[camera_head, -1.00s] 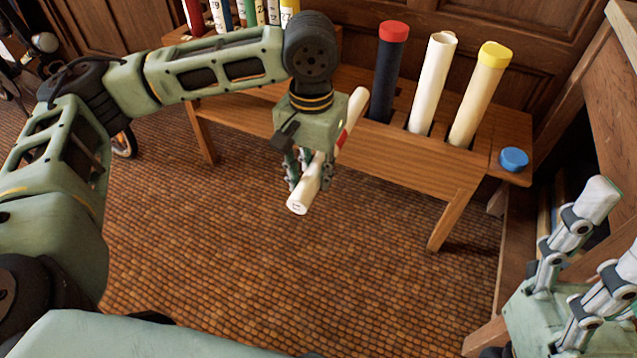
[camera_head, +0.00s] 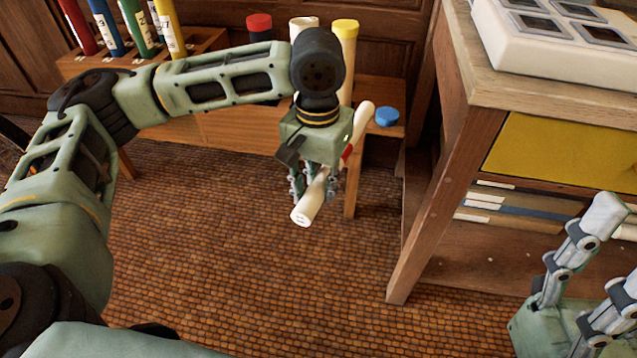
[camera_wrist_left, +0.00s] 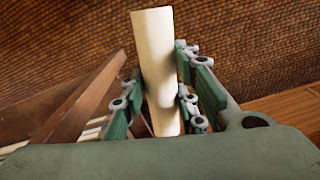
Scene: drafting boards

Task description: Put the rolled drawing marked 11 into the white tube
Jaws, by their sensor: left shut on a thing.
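My left gripper (camera_head: 314,184) is shut on a cream rolled drawing (camera_head: 307,208) with a red band, held tilted in the air over the floor. The left wrist view shows the roll (camera_wrist_left: 155,60) between the two fingers; I cannot read a number on it. The white tube (camera_head: 302,23) stands in the bench behind my left arm. Only its upper end shows, with no cap seen on it; the rest is hidden by my wrist. My right gripper (camera_head: 622,235) is at the lower right, its fingers spread apart and empty, partly cut off by the frame edge.
A dark tube with a red cap (camera_head: 259,24) and a cream tube with a yellow cap (camera_head: 346,50) flank the white tube. A blue cap (camera_head: 387,117) lies on the bench end. Several coloured rolls stand at left. A wooden cabinet (camera_head: 455,150) stands at right.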

